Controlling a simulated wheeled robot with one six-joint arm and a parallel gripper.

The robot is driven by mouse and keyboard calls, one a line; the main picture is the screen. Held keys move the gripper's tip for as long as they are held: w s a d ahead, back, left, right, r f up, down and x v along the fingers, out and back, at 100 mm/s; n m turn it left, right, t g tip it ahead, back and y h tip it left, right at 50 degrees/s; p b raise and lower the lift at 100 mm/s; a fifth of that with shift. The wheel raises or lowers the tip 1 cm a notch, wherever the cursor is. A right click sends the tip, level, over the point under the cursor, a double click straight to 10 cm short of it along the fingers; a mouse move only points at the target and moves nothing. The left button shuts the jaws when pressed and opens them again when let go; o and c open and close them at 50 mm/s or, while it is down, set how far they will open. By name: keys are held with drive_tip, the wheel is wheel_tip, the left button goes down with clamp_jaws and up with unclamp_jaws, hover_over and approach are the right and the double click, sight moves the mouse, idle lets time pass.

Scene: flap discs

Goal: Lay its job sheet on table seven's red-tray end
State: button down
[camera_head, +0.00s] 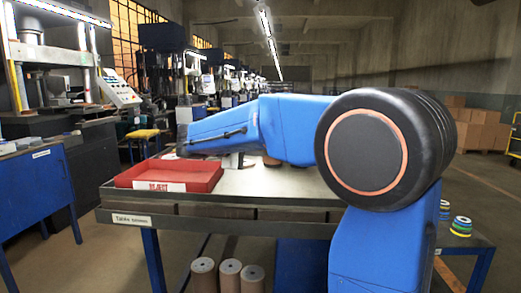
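A red tray (168,177) with a white label reading "REJECT" sits at the left end of a grey-topped table (255,184). The table's front edge carries a small label (131,219) that appears to read "Table seven". No job sheet can be made out for certain. A small white patch shows at the tray's back edge, and another white thing (235,161) shows under the arm, too hidden to identify.
Brown cylinders (229,272) stand below the tabletop. Coloured discs (461,225) are stacked at the right. The tabletop between tray and arm base looks mostly bare.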

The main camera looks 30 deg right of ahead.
drive_tip(key=shift+f, duration=3.8)
drive_tip(key=c, duration=1.9)
unclamp_jaws()
drive_tip(key=v, duration=1.7)
drive_tip(key=shift+s+a+r, duration=0.15)
drive_tip(key=shift+a, duration=0.05)
